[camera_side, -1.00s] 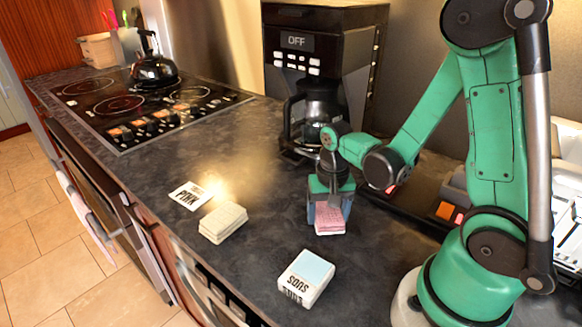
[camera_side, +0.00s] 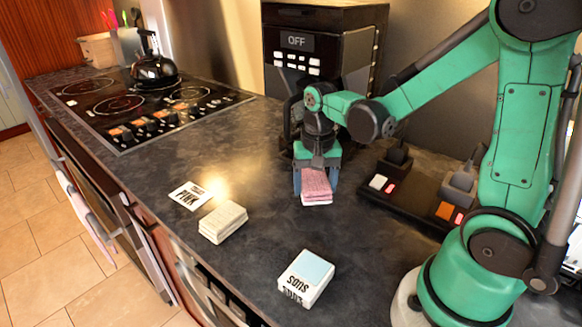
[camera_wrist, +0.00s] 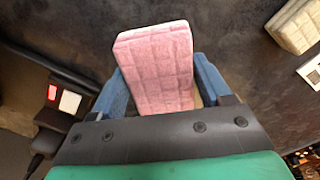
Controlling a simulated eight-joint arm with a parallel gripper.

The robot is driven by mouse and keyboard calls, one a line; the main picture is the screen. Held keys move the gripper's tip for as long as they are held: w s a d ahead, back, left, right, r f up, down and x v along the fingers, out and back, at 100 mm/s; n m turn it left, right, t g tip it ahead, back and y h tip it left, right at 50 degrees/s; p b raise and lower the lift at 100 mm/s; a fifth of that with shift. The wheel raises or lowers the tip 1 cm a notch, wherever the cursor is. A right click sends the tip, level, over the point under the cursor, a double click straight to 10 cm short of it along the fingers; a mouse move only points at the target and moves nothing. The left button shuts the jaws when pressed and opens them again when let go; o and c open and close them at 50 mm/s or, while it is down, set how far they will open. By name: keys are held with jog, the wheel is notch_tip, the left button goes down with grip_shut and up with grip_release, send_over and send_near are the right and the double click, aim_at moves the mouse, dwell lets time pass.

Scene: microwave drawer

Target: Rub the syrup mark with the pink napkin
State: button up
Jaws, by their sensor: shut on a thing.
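The pink napkin (camera_side: 315,185) is a folded, quilted pad with a pale underside. My gripper (camera_side: 317,180) is shut on it, one blue finger on each side. In the wrist view the pink napkin (camera_wrist: 157,68) fills the space between the fingers (camera_wrist: 158,88). In the side view it hangs at or just above the dark counter in front of the coffee maker; I cannot tell whether it touches. I cannot make out a syrup mark in either view; a bright glare lies on the counter left of the napkin.
A SUDS box with a light blue top (camera_side: 306,277) stands in front. The coffee maker (camera_side: 320,60) is behind, a dark switch unit (camera_side: 410,192) to the right. The middle counter is clear.

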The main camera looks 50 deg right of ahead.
jog(key=shift+r, duration=1.15)
